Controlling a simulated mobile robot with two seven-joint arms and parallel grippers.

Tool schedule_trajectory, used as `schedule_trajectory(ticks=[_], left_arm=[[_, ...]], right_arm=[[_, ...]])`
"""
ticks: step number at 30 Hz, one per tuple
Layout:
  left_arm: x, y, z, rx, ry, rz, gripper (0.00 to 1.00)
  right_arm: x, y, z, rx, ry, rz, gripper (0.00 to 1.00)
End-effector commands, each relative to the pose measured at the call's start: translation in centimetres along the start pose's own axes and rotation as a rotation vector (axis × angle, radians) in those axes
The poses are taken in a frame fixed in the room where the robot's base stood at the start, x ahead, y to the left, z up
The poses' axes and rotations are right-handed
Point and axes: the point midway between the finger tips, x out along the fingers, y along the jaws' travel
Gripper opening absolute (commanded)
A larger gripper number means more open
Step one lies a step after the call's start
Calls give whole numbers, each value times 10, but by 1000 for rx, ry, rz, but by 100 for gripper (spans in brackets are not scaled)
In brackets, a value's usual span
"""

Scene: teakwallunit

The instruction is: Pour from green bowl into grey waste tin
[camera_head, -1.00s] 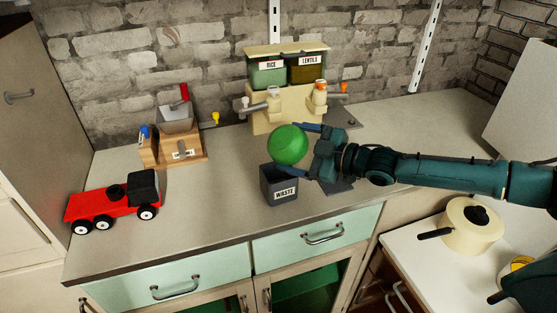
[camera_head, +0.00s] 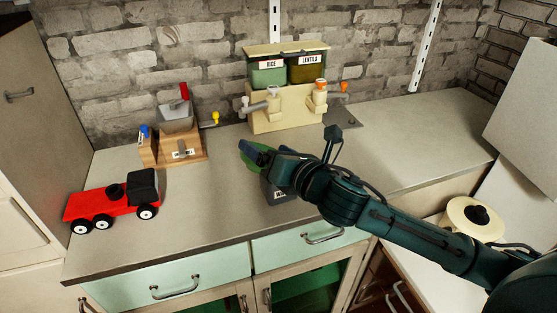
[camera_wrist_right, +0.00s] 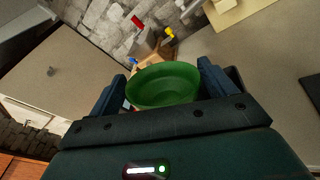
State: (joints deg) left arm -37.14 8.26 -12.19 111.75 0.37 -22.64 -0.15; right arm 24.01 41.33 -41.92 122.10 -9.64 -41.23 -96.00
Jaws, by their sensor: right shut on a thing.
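The green bowl (camera_head: 257,155) is held above the counter and mostly hidden behind my right gripper (camera_head: 258,152) in the head view. In the right wrist view the bowl (camera_wrist_right: 163,88) sits between the two fingers (camera_wrist_right: 157,86), which are shut on it. I see no contents in it. The grey waste tin (camera_head: 281,197) stands on the counter below my right wrist, its upper part and most of its label covered. The bowl appears up and left of the tin in the head view. My left gripper is not in view.
A red toy truck (camera_head: 117,201) stands at the left. A wooden grinder (camera_head: 174,149) and a rice and lentils dispenser (camera_head: 287,95) stand at the back. A cream pot (camera_head: 470,218) is at the lower right. The counter's right part is clear.

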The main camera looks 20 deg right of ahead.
Motion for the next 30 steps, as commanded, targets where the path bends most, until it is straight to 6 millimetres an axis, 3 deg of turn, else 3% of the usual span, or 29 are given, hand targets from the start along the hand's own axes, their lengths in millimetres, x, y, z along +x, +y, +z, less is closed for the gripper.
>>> schedule_trajectory(ticks=[1, 5, 8, 14, 24, 30], left_arm=[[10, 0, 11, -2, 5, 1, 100], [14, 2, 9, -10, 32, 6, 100], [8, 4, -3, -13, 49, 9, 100], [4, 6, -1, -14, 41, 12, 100], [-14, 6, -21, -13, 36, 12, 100], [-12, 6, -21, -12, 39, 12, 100]], right_arm=[[0, 7, -22, -106, -20, 12, 56], [-6, 27, -40, -392, -99, 6, 56], [-8, 30, -35, -434, -112, 0, 56], [-8, 31, -32, -434, -111, 0, 56], [-11, 45, -7, -500, -132, 2, 56], [-11, 44, -9, -504, -133, 2, 56]])
